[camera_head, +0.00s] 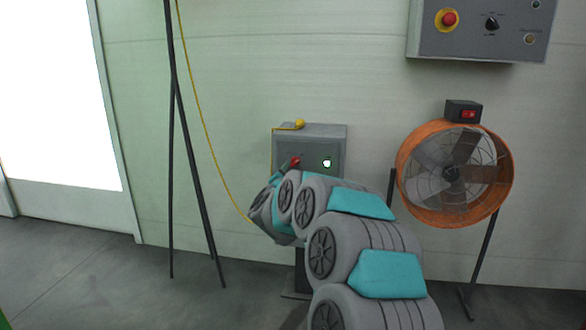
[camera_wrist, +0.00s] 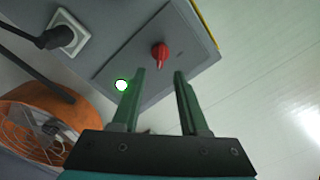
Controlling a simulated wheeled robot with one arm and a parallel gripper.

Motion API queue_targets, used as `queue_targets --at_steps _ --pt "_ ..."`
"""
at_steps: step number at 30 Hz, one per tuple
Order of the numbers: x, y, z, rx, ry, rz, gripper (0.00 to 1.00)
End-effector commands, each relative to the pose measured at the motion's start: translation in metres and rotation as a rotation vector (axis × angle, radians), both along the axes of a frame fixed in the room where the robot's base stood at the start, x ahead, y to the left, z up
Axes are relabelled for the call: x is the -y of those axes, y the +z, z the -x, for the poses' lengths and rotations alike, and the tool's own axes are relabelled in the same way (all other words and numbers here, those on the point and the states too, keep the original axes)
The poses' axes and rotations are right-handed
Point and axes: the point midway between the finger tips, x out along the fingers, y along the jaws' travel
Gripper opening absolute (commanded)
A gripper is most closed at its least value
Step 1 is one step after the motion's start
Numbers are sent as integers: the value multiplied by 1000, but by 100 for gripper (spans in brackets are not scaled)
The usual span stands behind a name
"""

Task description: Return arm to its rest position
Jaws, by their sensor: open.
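My arm reaches from the bottom of the head view toward a grey control box (camera_head: 325,140) on a stand by the wall. My gripper (camera_wrist: 162,75) shows in the wrist view with two green fingers apart and nothing between them. A red rotary knob (camera_wrist: 160,55) on the box face lies just beyond the gap between the fingertips; touching cannot be told. A white round light with a green rim (camera_wrist: 121,85) is left of the fingers. In the head view, my gripper's fingers are mostly hidden behind my wrist, near the red knob (camera_head: 295,160).
An orange fan (camera_head: 455,175) on a stand is right of my arm; it also shows in the wrist view (camera_wrist: 40,130). A larger control panel (camera_head: 478,28) hangs above it. A black tripod (camera_head: 182,130) and yellow cable (camera_head: 205,130) are at left.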

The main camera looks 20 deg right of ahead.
Motion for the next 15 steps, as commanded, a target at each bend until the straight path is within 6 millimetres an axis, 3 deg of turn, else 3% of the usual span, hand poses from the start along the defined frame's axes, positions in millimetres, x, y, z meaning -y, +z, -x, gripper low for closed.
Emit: queue_targets --at_steps 4,15 --pt "-7 0 10 -2 3 -2 44" --pt "-7 0 10 -1 1 -1 44"
